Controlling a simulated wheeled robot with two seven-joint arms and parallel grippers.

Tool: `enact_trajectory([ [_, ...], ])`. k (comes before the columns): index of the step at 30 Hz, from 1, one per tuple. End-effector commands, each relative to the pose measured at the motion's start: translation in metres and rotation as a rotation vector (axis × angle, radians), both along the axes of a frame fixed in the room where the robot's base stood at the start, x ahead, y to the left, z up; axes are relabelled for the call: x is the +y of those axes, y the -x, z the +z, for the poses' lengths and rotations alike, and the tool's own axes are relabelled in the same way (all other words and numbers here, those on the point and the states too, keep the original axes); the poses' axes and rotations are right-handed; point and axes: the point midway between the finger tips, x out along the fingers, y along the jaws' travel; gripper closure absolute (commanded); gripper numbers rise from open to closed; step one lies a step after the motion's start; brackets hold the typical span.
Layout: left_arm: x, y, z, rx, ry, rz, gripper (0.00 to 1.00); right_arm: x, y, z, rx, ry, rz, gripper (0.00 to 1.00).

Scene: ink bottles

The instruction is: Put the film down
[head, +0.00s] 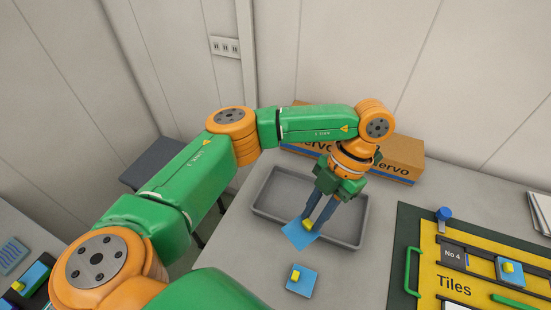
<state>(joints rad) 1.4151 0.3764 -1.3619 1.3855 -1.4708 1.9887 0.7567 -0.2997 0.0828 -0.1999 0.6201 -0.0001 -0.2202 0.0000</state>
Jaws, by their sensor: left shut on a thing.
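My left gripper (312,221) is shut on the yellow grip of a thin blue square film (298,237). It holds the film over the front part of a grey tray (264,206). The film looks slightly tilted; whether it touches the tray floor or rim I cannot tell. The gripper fingers hide part of the yellow grip. My right gripper is not in view.
A similar blue square with a yellow knob (302,281) lies on the table in front of the tray. A yellow "Tiles" board (450,271) with green handles is at right. A cardboard box (401,152) stands behind the tray. Bare table lies between tray and board.

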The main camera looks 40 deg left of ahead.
Motion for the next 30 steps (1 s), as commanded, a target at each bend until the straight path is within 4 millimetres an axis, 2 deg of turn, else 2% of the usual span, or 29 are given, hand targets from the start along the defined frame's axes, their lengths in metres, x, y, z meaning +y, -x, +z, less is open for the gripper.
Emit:
enact_trajectory([
  [1, 0.0, 0.001, 0.001, 0.009, 0.004, 0.153, 0.97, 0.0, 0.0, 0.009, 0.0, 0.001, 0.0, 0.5],
  [8, 0.005, -0.003, -0.013, 0.003, -0.003, 0.927, 0.97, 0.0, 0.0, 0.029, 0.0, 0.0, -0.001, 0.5],
  [15, 0.023, -0.006, -0.022, -0.006, -0.007, 1.75, 0.97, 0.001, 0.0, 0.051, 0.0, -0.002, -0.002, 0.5],
  [18, 0.033, -0.007, -0.022, -0.008, -0.005, 2.047, 0.97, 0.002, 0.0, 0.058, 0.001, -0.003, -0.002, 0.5],
  [21, 0.042, -0.008, -0.019, -0.008, -0.004, 2.273, 0.97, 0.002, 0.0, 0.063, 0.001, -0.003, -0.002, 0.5],
  [26, 0.05, -0.011, -0.02, -0.008, -0.003, 2.466, 0.97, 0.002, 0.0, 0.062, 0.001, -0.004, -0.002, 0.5],
  [29, 0.058, -0.017, -0.036, -0.015, 0.002, 2.493, 0.97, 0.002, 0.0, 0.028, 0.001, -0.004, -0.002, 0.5],
  [30, 0.063, -0.02, -0.043, -0.019, 0.004, 2.496, 0.97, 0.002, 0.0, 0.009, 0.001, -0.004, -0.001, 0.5],
])
